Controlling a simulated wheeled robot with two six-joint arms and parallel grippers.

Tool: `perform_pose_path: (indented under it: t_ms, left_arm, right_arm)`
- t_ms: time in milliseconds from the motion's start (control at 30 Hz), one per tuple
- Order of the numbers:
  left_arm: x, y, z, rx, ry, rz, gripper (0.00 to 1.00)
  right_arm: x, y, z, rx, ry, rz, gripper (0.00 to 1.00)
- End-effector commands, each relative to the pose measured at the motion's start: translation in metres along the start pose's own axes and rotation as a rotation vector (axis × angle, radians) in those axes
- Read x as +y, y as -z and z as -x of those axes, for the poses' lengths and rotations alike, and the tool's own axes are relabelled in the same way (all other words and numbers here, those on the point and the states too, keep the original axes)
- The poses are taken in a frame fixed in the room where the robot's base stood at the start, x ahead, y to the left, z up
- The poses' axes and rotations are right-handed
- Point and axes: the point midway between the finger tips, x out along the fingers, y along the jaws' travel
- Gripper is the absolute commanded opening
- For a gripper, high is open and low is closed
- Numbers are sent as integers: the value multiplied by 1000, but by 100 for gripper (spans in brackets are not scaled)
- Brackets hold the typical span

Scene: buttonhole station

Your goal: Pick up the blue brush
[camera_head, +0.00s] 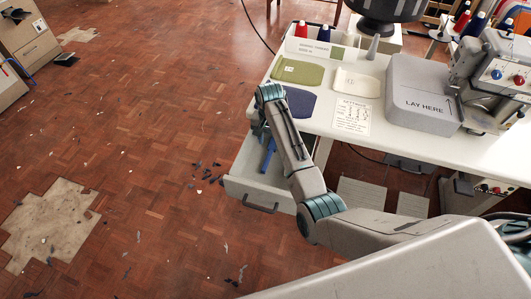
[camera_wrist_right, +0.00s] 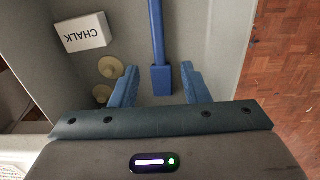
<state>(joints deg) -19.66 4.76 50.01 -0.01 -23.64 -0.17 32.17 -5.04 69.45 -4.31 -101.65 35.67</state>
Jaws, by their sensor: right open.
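The blue brush (camera_wrist_right: 157,40) lies in an open grey drawer. Its long handle runs up the right wrist view, and its wider block end is nearest me. In the head view part of the brush (camera_head: 268,155) shows beside my right arm. My right gripper (camera_wrist_right: 159,72) points down into the drawer, open. Its two blue fingers stand on either side of the brush's block end, with a gap on each side. Whether they are at the brush's height is hard to tell. In the head view my arm hides most of this. My left gripper is not in view.
The drawer (camera_head: 240,188) also holds a white chalk box (camera_wrist_right: 82,32) and round tan discs (camera_wrist_right: 111,67), left of the brush. The white table (camera_head: 318,120) above carries fabric pieces and a grey block (camera_head: 420,92).

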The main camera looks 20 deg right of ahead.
Motion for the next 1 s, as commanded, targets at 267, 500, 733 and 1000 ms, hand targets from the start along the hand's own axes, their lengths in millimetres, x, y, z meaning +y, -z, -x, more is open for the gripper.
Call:
perform_pose_path:
  t_ms: [267, 500, 733, 1000]
  left_arm:
    - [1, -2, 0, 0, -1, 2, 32]
    - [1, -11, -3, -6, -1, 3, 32]
    - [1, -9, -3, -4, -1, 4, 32]
    - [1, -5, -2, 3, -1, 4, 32]
  right_arm:
    - [0, 0, -25, -2, -2, -3, 42]
    - [-2, 1, -60, -2, -3, -3, 42]
    - [-2, 2, -67, 0, -1, -3, 42]
    - [-2, 2, -67, 0, -1, -3, 8]
